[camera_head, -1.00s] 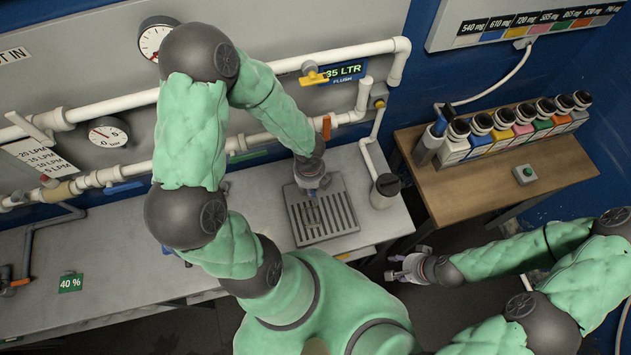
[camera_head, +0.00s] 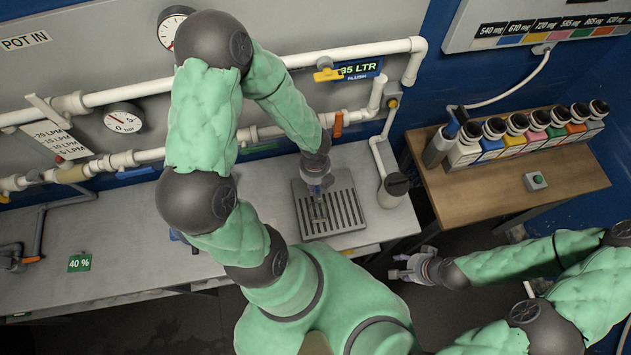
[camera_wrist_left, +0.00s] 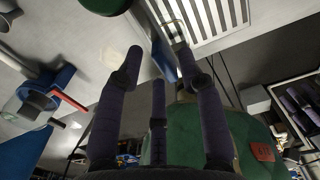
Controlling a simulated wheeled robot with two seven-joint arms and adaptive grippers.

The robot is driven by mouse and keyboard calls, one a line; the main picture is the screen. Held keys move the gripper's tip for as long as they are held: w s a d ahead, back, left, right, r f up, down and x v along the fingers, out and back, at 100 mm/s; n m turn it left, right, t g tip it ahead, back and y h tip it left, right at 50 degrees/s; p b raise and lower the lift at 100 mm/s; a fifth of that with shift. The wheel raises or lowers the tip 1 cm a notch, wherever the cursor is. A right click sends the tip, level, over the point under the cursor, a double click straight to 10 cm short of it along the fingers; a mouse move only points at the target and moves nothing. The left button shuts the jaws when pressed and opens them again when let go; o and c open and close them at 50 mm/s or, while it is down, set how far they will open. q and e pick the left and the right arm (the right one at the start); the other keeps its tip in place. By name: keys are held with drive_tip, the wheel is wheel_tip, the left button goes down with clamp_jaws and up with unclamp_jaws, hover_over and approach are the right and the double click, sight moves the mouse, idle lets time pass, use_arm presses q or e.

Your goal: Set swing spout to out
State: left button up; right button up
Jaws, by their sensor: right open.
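My left gripper (camera_head: 317,208) points down over the slotted drain grate (camera_head: 347,212) on the grey counter. In the left wrist view its dark fingers (camera_wrist_left: 157,78) are spread with nothing between them, and part of the grate shows at the top. I cannot single out the swing spout for certain; my left arm covers part of the pipework and counter. A thin white pipe (camera_head: 375,147) runs down to a grey-capped container (camera_head: 394,187) right of the grate. My right gripper (camera_head: 410,268) is open and empty, low at the right, clear of the counter.
White pipes with a yellow-handled valve (camera_head: 327,75) and an orange handle (camera_head: 338,124) run along the back panel. A green 40 % sign (camera_head: 79,262) is on the counter at left. A wooden table (camera_head: 510,195) with several bottles stands at right. A blue fitting with a red lever (camera_wrist_left: 45,98) shows in the wrist view.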

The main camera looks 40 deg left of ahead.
idle(0.3)
use_arm(q)
wheel_tip(320, 180, up, 12)
idle(0.6)
idle(0.6)
